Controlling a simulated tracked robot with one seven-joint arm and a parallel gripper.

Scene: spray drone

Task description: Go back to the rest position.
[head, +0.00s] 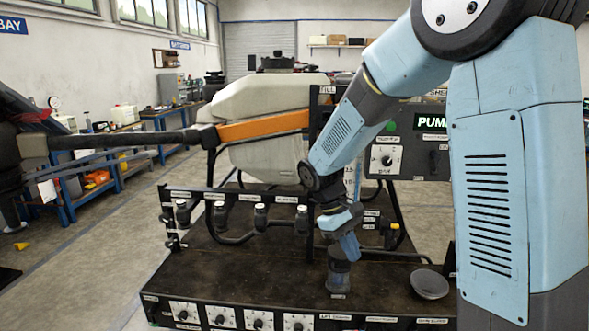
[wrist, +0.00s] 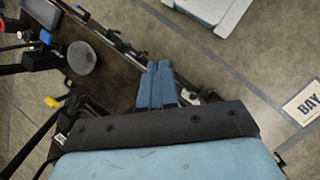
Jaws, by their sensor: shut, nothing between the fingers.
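My gripper (head: 349,247) hangs from my blue arm over the dark work board (head: 250,265), pointing down in the head view. Its two blue fingers (wrist: 157,84) are together in the wrist view, with nothing between them. A dark grey, round upright piece (head: 339,278) stands on the board just below the fingers in the head view. I cannot tell whether they touch. The spray drone, with a pale tank (head: 265,105) and an orange arm bar (head: 262,126), stands behind my gripper. My arm hides part of it.
Several dark nozzles (head: 260,215) line a rail on the left. A round dark disc (head: 429,284) is on the right of the board. Dials (head: 220,316) line the front edge. The floor (head: 90,245) left is mostly clear.

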